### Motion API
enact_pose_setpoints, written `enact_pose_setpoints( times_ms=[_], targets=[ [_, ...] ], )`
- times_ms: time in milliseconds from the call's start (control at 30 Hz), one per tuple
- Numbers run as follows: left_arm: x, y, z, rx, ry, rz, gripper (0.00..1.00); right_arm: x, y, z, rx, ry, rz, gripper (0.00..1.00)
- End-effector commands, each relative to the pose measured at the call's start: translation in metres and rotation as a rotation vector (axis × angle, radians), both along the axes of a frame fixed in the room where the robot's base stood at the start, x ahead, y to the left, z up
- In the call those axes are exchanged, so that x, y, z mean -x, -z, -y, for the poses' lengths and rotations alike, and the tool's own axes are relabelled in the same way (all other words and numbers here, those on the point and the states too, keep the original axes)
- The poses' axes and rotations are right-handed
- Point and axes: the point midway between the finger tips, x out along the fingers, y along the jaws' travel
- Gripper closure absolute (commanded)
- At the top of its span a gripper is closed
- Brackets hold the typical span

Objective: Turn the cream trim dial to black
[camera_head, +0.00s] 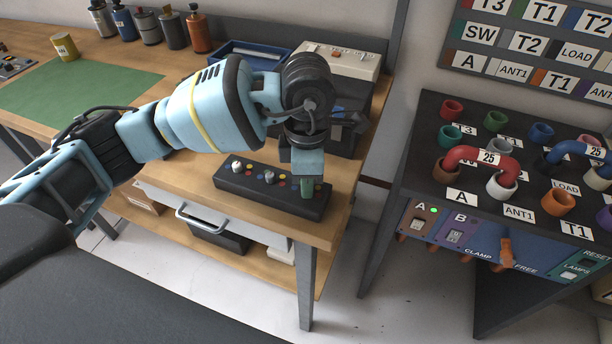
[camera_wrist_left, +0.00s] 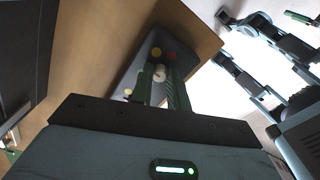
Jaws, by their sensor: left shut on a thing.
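A dark trim box (camera_head: 250,184) lies on the wooden bench, with several coloured dots around its small dials. A white dial (camera_head: 236,166) is at its left and a greyish dial (camera_head: 270,176) is in the middle. My left gripper (camera_head: 307,188) reaches down over the right end of the box and hides the dial there. In the left wrist view, my left gripper (camera_wrist_left: 161,88) is shut on a cream dial (camera_wrist_left: 160,73), with yellow and red dots beyond it. The dial's pointer direction is unclear. Green finger-like parts at that view's upper right may be my right gripper.
A patch rack (camera_head: 430,150) with coloured sockets and cables stands at the right, across a floor gap. A grey-white unit (camera_head: 340,62) and blue tray (camera_head: 245,52) are behind my arm. Several bottles and a green mat (camera_head: 75,92) are at the left.

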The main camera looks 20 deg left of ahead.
Motion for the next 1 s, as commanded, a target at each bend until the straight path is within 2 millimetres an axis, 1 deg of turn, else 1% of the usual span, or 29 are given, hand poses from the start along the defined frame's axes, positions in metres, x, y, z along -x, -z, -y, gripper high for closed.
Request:
enact_pose_setpoints(
  times_ms=[233, 667, 700, 800, 833, 1000],
  targets=[
    [-0.0007, -0.0014, 0.0001, 0.000, -0.053, 0.003, 1.00, -0.0007, -0.0024, 0.0007, 0.002, -0.001, 0.002, 0.16],
    [-0.0006, -0.0010, 0.0000, 0.000, -0.059, 0.002, 1.00, -0.0023, -0.0026, 0.0010, 0.002, -0.001, 0.006, 0.16],
    [-0.0006, -0.0010, 0.0000, 0.000, -0.059, 0.002, 0.78, -0.0028, -0.0027, 0.0010, 0.002, -0.001, 0.007, 0.16],
    [-0.0005, -0.0009, 0.0000, 0.000, -0.059, 0.002, 0.65, -0.0046, -0.0031, 0.0009, 0.002, -0.001, 0.010, 0.16],
    [-0.0005, -0.0008, 0.0000, 0.000, -0.059, 0.002, 0.61, -0.0052, -0.0031, 0.0009, 0.002, -0.001, 0.011, 0.16],
    [-0.0003, -0.0004, 0.0000, 0.000, -0.058, 0.001, 0.61, -0.0075, -0.0036, 0.0009, 0.002, 0.000, 0.015, 0.16]
  ],
)
